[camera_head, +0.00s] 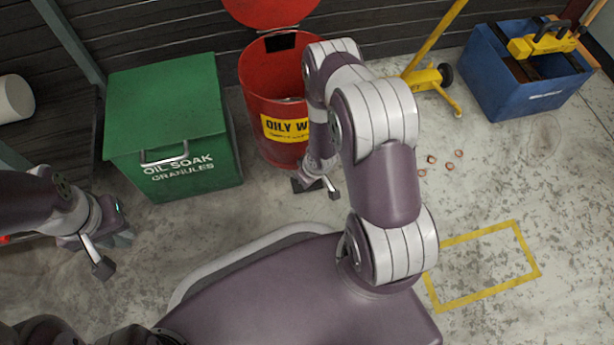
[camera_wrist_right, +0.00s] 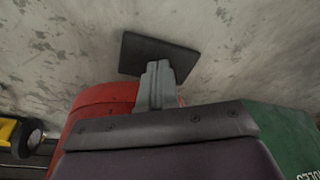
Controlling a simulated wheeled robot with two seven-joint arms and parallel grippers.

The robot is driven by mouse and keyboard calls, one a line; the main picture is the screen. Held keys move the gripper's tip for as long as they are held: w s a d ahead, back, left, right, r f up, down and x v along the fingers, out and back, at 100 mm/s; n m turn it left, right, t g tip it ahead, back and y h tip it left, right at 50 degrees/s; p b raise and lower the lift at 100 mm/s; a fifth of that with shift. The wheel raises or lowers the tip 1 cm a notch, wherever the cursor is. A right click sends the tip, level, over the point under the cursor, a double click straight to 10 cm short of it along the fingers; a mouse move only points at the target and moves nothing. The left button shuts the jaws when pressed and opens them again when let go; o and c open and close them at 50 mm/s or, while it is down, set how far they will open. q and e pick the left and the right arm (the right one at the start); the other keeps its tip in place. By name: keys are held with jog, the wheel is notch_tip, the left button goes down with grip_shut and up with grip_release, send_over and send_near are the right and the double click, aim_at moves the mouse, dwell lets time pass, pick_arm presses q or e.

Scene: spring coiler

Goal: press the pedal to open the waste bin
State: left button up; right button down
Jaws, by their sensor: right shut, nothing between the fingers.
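The red waste bin (camera_head: 262,95) stands at the back centre in the head view, with a yellow "OILY W…" label partly hidden by my right arm. Its red lid (camera_head: 270,10) is raised, and the bin's mouth shows open. The dark pedal (camera_head: 299,186) is at the bin's foot; it shows as a black plate in the right wrist view (camera_wrist_right: 185,60). My right gripper (camera_wrist_right: 157,70) is shut and empty, its fingertips over the pedal and seemingly against it. My left gripper (camera_head: 124,239) is at the left, away from the bin; its fingers are unclear.
A green oil soak granules box (camera_head: 165,100) stands left of the red bin. A yellow wheeled jack (camera_head: 425,77) and a blue crate (camera_head: 515,90) are at the right. Several small copper-coloured rings (camera_head: 449,166) lie on the floor. The yellow-outlined floor area (camera_head: 480,232) is clear.

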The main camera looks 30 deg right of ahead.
aim_at(309, 190)
jog(key=shift+s, duration=0.1)
jog(key=p+v, duration=0.6)
jog(key=p, duration=0.1)
jog(key=shift+s+a+r, duration=0.2)
jog(key=shift+s+a, duration=0.05)
jog(key=shift+a, duration=0.15)
jog(key=shift+f, duration=0.1)
jog(key=s+r+m+g, duration=0.2)
jog(key=s+r+g, duration=0.1)
jog(key=s, duration=0.3)
jog(key=a+r+t+p, duration=0.1)
jog(key=a+r+p, duration=0.1)
jog(key=r+p, duration=2.5)
jog(key=a+r+m+p, duration=0.1)
jog(key=a+r+p, duration=0.2)
jog(key=r+p, duration=2.4)
notch_tip(309, 190, up, 31)
jog(key=shift+s+r+t+h, duration=0.1)
jog(key=shift+s+t+h, duration=0.25)
jog(key=shift+t+h, duration=0.05)
